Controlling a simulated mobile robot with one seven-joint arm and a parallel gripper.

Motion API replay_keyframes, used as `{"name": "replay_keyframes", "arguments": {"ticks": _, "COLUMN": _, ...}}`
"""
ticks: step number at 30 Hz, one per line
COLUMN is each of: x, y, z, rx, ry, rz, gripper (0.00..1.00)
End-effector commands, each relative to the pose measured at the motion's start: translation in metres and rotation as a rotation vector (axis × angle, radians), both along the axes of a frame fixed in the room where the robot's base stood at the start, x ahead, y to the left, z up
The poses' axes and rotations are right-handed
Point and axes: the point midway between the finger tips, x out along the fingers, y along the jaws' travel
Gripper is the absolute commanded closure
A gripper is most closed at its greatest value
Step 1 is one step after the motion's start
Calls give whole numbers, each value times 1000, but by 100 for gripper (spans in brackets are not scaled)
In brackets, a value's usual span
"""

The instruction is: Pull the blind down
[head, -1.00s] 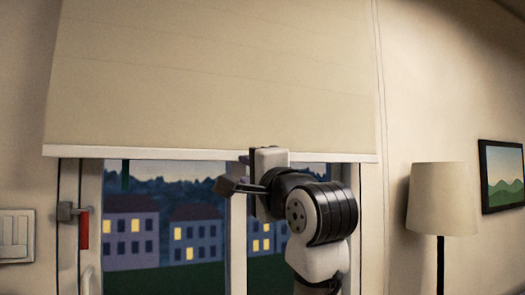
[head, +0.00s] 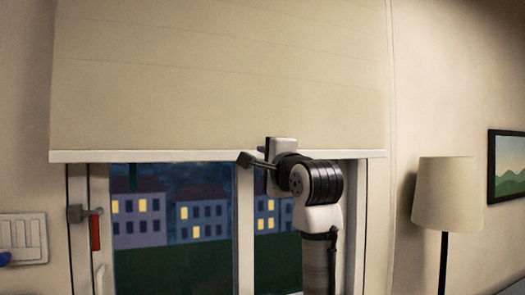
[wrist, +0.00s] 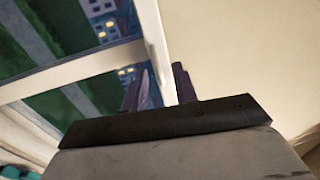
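The blind (head: 215,75) is cream and hangs over the upper part of the window. Its white bottom rail (head: 150,156) crosses above the panes. My gripper (head: 250,160) is at this rail, right of its middle. In the wrist view the two dark fingers of my gripper (wrist: 160,90) stand a little apart, with the pale rail (wrist: 157,45) running between them. The blind cloth (wrist: 240,45) fills the right of that view. I cannot tell whether the fingers press on the rail or only straddle it.
Below the rail is the window (head: 243,230), with a red handle (head: 95,233) at its left. A wall switch panel (head: 22,238) is at far left. A floor lamp (head: 447,195) and a picture (head: 507,165) are at right.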

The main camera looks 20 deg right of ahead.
Motion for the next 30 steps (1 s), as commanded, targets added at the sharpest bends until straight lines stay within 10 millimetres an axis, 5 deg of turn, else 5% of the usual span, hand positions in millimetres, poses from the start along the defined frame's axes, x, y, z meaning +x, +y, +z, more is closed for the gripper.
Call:
{"name": "replay_keyframes", "arguments": {"ticks": 12, "x": 10, "y": 0, "z": 0, "rx": -1, "ry": 0, "rz": 0, "gripper": 71}}
{"name": "replay_keyframes", "arguments": {"ticks": 19, "x": 10, "y": 0, "z": 0, "rx": -1, "ry": 0, "rz": 0, "gripper": 100}}
{"name": "replay_keyframes", "arguments": {"ticks": 30, "x": 10, "y": 1, "z": -1, "rx": -1, "ry": 0, "rz": 0, "gripper": 100}}
